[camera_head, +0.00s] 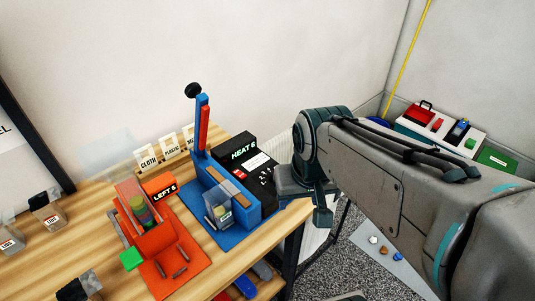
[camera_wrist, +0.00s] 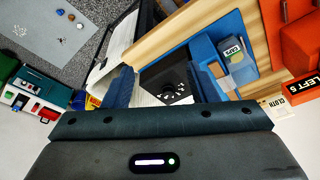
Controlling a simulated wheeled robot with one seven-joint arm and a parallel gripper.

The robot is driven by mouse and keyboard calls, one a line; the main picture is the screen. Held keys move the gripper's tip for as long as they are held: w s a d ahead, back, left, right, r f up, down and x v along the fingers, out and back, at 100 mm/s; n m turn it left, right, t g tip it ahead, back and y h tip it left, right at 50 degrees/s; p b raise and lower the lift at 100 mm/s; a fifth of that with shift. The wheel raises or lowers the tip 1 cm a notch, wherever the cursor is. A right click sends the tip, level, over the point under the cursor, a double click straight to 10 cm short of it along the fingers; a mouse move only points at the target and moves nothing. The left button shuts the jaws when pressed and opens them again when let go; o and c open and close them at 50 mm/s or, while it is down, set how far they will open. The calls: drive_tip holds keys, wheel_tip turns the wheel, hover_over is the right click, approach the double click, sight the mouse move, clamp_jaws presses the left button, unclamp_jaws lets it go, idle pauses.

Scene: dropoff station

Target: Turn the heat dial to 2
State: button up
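The black heat unit (camera_head: 240,150) stands on the wooden table behind the blue press. Its top face reads "HEAT" with a digit that looks like a 6 or an S. Its sloping black panel with white marks shows in the wrist view (camera_wrist: 168,78), between my fingers. A dark round dial (camera_wrist: 170,88) with white ticks seems to sit on that panel; its pointer is too small to read. My gripper (camera_wrist: 162,80) is open, with one dark blue finger on each side of the panel. In the head view, my gripper (camera_head: 305,195) is right of the unit, and I cannot tell whether it touches.
The blue press (camera_head: 212,175) with an upright lever stands left of the unit. An orange station (camera_head: 165,235) marked "LEFT" with a digit is further left. Label cards (camera_head: 170,146) stand along the wall. The table's right edge is below my gripper.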

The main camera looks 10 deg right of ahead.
drive_tip(key=w+r+m+g+b, duration=0.1)
drive_tip(key=w+m+g+b, duration=0.25)
drive_tip(key=w+m, duration=1.15)
drive_tip(key=w+f+n, duration=0.1)
drive_tip(key=f, duration=0.3)
drive_tip(key=w+f+n, duration=0.2)
drive_tip(key=f, duration=0.3)
drive_tip(key=w+f+n, duration=0.2)
drive_tip(key=f, duration=0.2)
drive_tip(key=shift+f+t+b, duration=0.3)
drive_tip(key=shift+t, duration=0.05)
drive_tip(key=c, duration=1)
